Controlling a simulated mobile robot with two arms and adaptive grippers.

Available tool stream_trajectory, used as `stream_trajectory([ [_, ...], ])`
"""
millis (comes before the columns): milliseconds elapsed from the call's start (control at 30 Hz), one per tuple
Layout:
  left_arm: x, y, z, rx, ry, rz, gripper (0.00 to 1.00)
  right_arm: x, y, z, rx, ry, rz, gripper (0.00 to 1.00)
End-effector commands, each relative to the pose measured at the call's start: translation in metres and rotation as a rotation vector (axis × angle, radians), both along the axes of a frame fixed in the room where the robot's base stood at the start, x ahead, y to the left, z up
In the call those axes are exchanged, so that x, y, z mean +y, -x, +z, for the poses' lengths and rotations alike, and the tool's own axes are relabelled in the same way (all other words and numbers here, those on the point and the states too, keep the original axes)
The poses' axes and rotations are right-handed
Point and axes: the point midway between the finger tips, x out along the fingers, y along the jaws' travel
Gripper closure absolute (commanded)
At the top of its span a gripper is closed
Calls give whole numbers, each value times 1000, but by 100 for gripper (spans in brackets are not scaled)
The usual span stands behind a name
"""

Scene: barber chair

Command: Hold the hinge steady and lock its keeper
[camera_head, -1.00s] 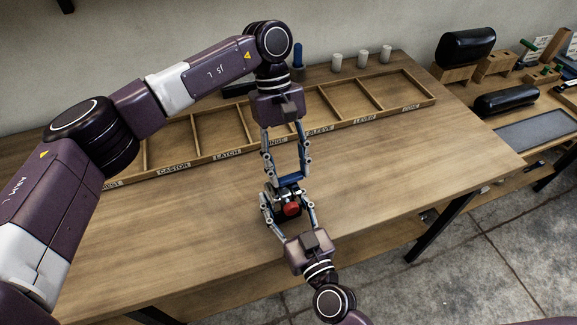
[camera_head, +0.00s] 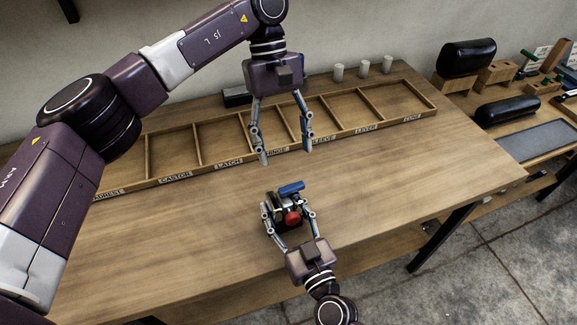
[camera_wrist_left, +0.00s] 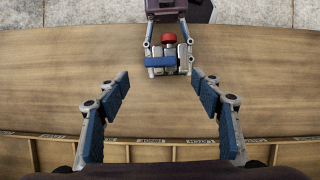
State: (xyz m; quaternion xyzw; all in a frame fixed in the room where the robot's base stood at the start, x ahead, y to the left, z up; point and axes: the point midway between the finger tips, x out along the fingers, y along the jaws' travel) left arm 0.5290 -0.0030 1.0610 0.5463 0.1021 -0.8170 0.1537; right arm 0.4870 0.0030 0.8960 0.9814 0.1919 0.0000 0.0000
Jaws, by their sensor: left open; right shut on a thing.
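The hinge (camera_head: 281,210) is a small dark and metal piece with a red knob (camera_head: 292,217) and a blue bar (camera_head: 291,188) along its far side. My right gripper (camera_head: 290,215) is shut on the hinge from the near side, above or on the table's front part; I cannot tell which. The hinge (camera_wrist_left: 168,52) also shows at the top of the left wrist view, with its blue bar crosswise. My left gripper (camera_head: 284,158) is open and empty, fingers pointing down, apart from the hinge on its far side. The keeper's state is too small to tell.
A long wooden tray (camera_head: 190,178) with labelled compartments lies behind the hinge, under my left gripper. Several pale cylinders (camera_head: 363,67) stand behind it. Black rolls (camera_head: 506,109) and a grey mat (camera_head: 540,141) are on the right bench. The table's right front is clear.

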Motion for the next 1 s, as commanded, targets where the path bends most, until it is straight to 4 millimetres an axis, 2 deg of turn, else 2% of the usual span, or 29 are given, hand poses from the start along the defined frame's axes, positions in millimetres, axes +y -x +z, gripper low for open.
stream_trajectory([
  [100, 3, -9, 22, -2, 1, 2, 40, 0, 0, -1, 2, 0, 1, 93],
  [300, 5, -15, 37, -1, 0, 0, 40, 0, 0, -1, 2, 0, 1, 93],
  [733, 6, -15, 40, 0, -1, -1, 40, 0, 0, -1, 2, 0, 1, 93],
  [767, 6, -16, 40, 0, -1, -1, 40, 0, 0, -1, 2, 0, 1, 45],
  [900, 6, -15, 39, 0, -1, -1, 40, 0, 0, -1, 2, 1, 1, 30],
  [1000, 6, -15, 39, 0, -1, -1, 40, 0, 0, -1, 1, 0, 0, 28],
])
